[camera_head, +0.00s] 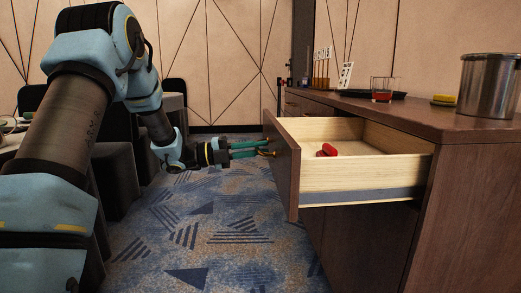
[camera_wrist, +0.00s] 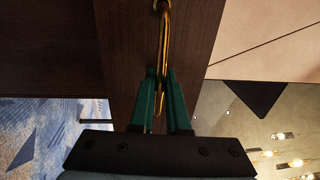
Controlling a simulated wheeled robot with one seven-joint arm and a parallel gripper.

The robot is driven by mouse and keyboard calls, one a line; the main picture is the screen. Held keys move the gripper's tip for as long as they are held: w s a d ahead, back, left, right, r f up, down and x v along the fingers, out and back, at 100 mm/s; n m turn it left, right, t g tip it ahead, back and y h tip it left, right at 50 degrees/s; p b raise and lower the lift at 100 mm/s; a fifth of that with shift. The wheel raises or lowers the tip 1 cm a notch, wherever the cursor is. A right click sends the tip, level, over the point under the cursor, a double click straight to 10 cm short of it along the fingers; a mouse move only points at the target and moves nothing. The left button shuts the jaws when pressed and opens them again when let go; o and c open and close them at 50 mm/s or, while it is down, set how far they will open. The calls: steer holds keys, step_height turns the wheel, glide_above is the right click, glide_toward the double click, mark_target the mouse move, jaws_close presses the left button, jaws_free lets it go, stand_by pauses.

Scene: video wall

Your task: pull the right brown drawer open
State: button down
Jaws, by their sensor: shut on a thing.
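The brown drawer (camera_head: 345,177) stands well out of the dark wooden cabinet (camera_head: 470,210), with its pale wood inside showing. Its dark brown front panel (camera_head: 282,165) faces left; it also fills the upper middle of the wrist view (camera_wrist: 190,40). A red object (camera_head: 327,150) lies inside the drawer. A brass handle (camera_wrist: 165,45) is fixed to the front panel. My gripper (camera_head: 262,148) has its green fingers at the handle. In the wrist view the fingers (camera_wrist: 165,100) are close together on either side of the handle, shut on it.
On the cabinet top stand a metal pot (camera_head: 490,87), a yellow item (camera_head: 443,100), a glass with red liquid (camera_head: 383,90) and a dark tray (camera_head: 355,94). Dark chairs (camera_head: 118,165) stand at the left. Patterned carpet (camera_head: 225,235) lies clear between them and the cabinet.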

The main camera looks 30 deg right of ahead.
steer(key=c, duration=0.9)
jaws_free()
steer(key=p+v, duration=0.1)
steer(key=v, duration=0.9)
steer(key=shift+w+a, duration=0.2)
steer(key=shift+a, duration=0.15)
